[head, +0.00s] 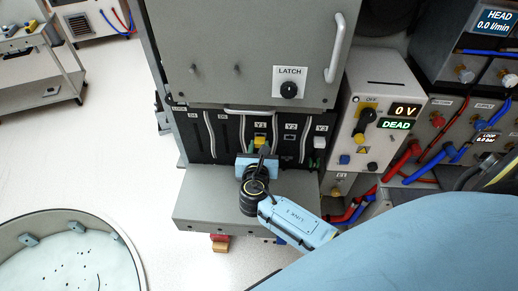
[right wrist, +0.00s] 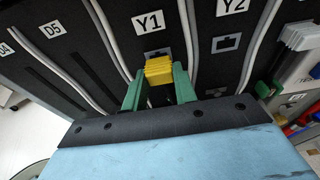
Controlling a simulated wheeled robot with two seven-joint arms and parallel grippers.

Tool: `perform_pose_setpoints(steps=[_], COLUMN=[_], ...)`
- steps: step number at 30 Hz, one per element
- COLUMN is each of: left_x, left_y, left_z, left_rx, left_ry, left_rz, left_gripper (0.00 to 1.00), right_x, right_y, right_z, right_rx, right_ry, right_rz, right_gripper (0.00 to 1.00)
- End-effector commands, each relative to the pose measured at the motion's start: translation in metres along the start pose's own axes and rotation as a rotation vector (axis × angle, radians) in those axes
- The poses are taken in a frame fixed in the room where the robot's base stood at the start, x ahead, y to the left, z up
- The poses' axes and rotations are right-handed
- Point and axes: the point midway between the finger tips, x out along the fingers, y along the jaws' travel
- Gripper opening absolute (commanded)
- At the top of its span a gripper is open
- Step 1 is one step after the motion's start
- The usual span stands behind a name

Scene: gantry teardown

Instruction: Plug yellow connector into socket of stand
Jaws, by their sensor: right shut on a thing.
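The yellow connector (head: 260,141) is at the black panel just under the label Y1. In the right wrist view the yellow connector (right wrist: 159,69) sits between the two green fingers of my right gripper (right wrist: 159,84), which is shut on it. In the head view my right gripper (head: 258,155) reaches the panel from the front. The Y1 socket (right wrist: 156,52) shows partly behind the connector. I cannot tell whether the connector is seated in it or just in front. The Y2 socket (right wrist: 226,43) is empty. I cannot tell which part is the stand. My left gripper is not in view.
A grey cabinet door (head: 240,50) with a handle and a LATCH knob is above the panel. A grey ledge (head: 195,205) juts out below. A switch box (head: 378,115) reading 0 V and DEAD stands right, beside red and blue hoses (head: 405,160).

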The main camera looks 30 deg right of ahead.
Motion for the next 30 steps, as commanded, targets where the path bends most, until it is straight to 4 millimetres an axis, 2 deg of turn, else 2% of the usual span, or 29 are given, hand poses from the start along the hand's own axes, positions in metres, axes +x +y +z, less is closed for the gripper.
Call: perform_pose_setpoints(steps=[14,25,26,30], left_x=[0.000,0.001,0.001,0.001], left_y=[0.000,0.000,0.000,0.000], left_z=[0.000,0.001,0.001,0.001], left_rx=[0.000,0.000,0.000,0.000], left_ry=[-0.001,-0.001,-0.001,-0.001], left_rz=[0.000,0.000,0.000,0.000], left_gripper=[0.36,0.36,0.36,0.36], right_x=[0.005,0.016,0.015,0.015], right_y=[0.000,-0.001,-0.001,0.000], right_z=[0.002,0.004,0.004,0.004], right_rx=[0.000,-0.001,-0.001,-0.001], right_ry=[-0.002,-0.003,-0.003,-0.002], right_rz=[0.000,0.000,0.000,0.000], right_gripper=[0.01,0.01,0.31,0.49])
